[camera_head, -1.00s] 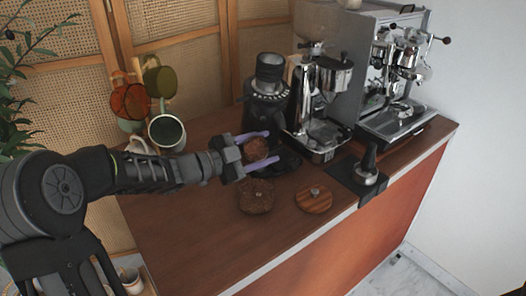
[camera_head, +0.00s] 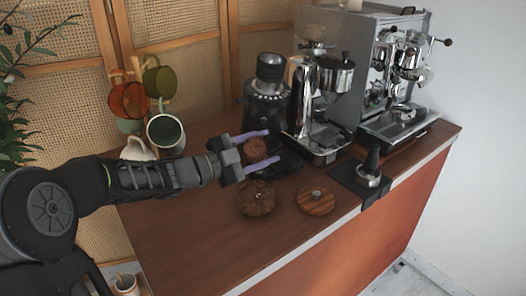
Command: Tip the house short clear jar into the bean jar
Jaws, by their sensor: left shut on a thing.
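My left gripper (camera_head: 272,145) reaches in from the left, its two purple fingers shut on the short clear jar (camera_head: 255,150), which shows brown contents between them. The gripper holds it above the counter, just behind the bean jar. The jar's clear walls are hard to make out, and I cannot tell how far it is tilted. The bean jar (camera_head: 256,199) stands open on the counter, full of brown beans, seen from above. A round wooden lid (camera_head: 316,202) with a small knob lies to its right. My right gripper is not in view.
A black grinder (camera_head: 268,95) stands behind the held jar. A chrome grinder (camera_head: 330,100) and espresso machine (camera_head: 400,80) stand to the right. A tamper (camera_head: 369,168) rests on a black mat. Cups (camera_head: 166,132) hang at the back left. The front left counter (camera_head: 190,225) is clear.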

